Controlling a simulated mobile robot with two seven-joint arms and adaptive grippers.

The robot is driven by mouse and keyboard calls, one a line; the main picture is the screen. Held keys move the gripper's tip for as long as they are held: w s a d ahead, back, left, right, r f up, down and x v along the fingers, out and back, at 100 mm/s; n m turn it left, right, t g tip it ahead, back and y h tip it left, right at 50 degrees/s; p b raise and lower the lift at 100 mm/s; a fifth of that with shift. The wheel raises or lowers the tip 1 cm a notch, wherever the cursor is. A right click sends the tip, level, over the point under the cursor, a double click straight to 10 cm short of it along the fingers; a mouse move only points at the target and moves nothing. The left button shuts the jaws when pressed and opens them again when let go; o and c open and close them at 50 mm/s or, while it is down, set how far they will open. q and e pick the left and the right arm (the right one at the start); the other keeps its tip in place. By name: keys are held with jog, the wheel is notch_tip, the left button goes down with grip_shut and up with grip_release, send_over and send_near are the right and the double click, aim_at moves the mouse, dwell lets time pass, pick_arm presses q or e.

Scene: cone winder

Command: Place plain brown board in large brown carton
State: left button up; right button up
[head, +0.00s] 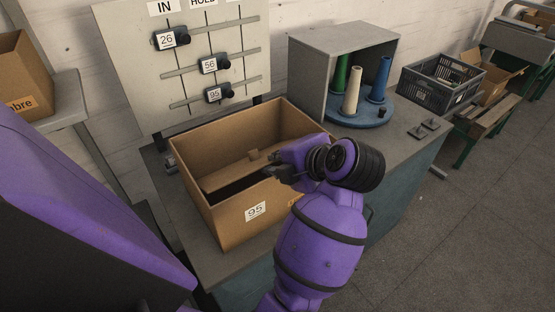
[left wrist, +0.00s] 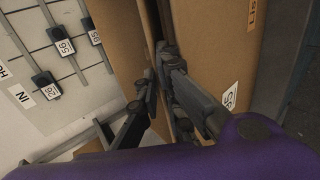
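The large brown carton (head: 232,222) stands open on the grey bench, with a "95" label on its near wall. The carton's labelled wall (left wrist: 240,75) is beside the fingers. My right gripper is not in view.
A board with numbered tags (head: 190,60) stands behind the carton. A grey cabinet (head: 310,72) with coloured cones on a blue turntable (head: 360,112) is to the right. A dark crate (head: 425,92) is farther right. Another carton (head: 22,80) sits at left.

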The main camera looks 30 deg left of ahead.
pick_arm(q)
jog(key=v, duration=1.2)
jog(key=shift+r, duration=0.3)
jog(key=shift+a, duration=0.15)
